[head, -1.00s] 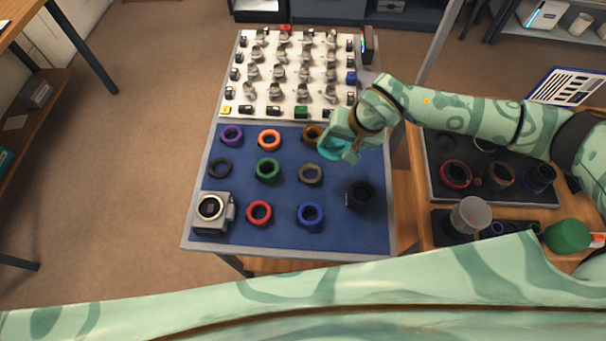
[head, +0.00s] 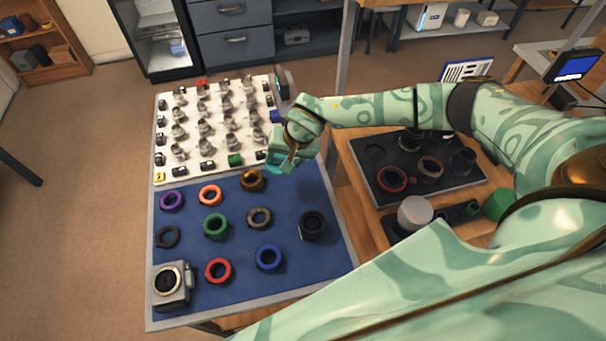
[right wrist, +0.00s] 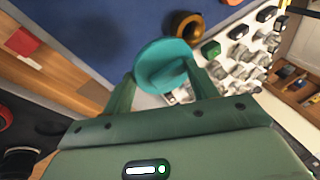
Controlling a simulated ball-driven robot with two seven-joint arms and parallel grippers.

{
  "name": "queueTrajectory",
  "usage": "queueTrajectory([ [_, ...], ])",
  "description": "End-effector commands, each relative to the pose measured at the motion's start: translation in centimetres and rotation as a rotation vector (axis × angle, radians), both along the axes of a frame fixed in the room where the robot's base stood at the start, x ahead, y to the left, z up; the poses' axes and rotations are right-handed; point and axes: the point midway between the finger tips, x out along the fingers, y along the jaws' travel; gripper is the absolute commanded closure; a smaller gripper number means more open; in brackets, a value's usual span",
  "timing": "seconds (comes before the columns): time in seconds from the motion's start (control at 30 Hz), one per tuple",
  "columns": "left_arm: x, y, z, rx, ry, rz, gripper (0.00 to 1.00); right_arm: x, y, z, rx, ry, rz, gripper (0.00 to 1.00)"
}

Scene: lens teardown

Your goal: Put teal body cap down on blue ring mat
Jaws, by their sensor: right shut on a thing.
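The teal body cap (right wrist: 163,65) is a round disc held between the fingers of my right gripper (right wrist: 165,85) in the right wrist view. In the head view my right gripper (head: 286,166) is shut on the cap (head: 276,166), above the upper right part of the blue ring mat (head: 290,200). The cap is apart from the mat as far as I can tell. The mat holds several coloured rings, a black ring-shaped part (head: 312,224) and a grey camera body (head: 170,286). My left gripper is not in view.
A white board (head: 215,100) with several small metal and black parts adjoins the mat's far edge. A bronze ring (head: 252,180) lies close to the cap. A dark tray (head: 370,180) with rings stands right of the mat. Bare mat shows between the rings.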

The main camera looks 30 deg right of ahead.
Motion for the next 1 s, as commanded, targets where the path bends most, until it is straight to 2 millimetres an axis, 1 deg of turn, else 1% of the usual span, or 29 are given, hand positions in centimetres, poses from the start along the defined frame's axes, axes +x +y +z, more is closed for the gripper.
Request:
queueTrajectory([
  [0.03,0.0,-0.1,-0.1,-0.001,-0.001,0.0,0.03,-0.4,-0.8,-1.1,0.0,0.004,-0.004,0.63],
  [0.1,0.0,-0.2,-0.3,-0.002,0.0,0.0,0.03,-0.7,-1.6,-2.3,0.001,0.004,-0.003,0.63],
  [0.2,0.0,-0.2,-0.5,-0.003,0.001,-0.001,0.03,-1.1,-2.7,-3.7,0.001,0.004,-0.002,0.63],
  [0.3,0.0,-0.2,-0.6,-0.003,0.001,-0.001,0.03,-1.3,-3.4,-4.6,0.0,0.002,-0.002,0.63],
  [0.47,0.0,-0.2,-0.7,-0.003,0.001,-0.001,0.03,-1.6,-4.1,-5.5,0.001,0.003,-0.001,0.63],
  [0.53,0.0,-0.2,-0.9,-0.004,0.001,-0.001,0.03,-1.9,-4.6,-6.6,0.001,0.003,-0.002,0.63],
  [0.6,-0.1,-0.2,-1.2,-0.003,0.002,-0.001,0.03,-1.9,-4.5,-7.9,0.001,0.003,-0.001,0.63],
  [0.67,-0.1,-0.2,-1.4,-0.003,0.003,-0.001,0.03,-1.8,-4.5,-8.7,0.001,0.003,-0.001,0.63],
  [0.73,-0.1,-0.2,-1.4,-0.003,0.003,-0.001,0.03,-1.8,-4.5,-9.0,0.001,0.002,-0.001,0.63],
  [1.0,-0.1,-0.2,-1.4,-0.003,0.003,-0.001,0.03,-1.8,-4.5,-9.1,0.001,0.001,-0.001,0.63],
])
